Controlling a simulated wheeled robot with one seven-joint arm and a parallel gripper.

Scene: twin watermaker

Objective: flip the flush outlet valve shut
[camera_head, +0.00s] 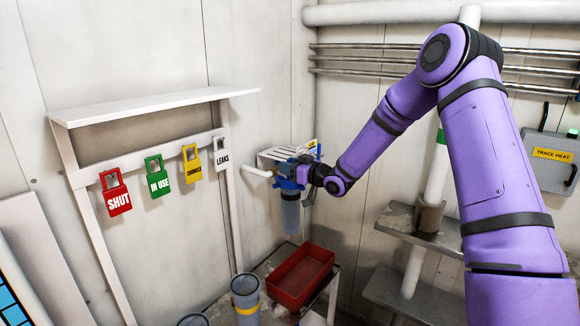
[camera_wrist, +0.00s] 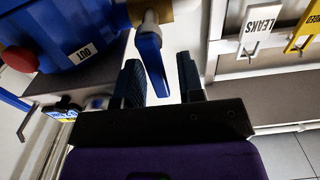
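The flush outlet valve shows in the wrist view as a blue lever (camera_wrist: 150,62) on a brass body (camera_wrist: 158,10), beside a blue housing (camera_wrist: 75,30) with a label reading OUT. My gripper (camera_wrist: 160,75) is open, with one dark finger on each side of the lever's free end. Gaps show between the lever and both fingers; I cannot tell the depth between them exactly. In the head view, my gripper (camera_head: 300,172) is at the blue filter head above a blue-grey bowl (camera_head: 290,214). The lever cannot be made out there.
A rack with SHUT (camera_head: 116,194), IN USE (camera_head: 157,177), yellow (camera_head: 191,163) and LEAKS (camera_head: 221,151) tags stands to the left. A red tray (camera_head: 301,276) and a grey bucket (camera_head: 245,297) are below. A white pipe (camera_head: 257,171) runs beside the filter.

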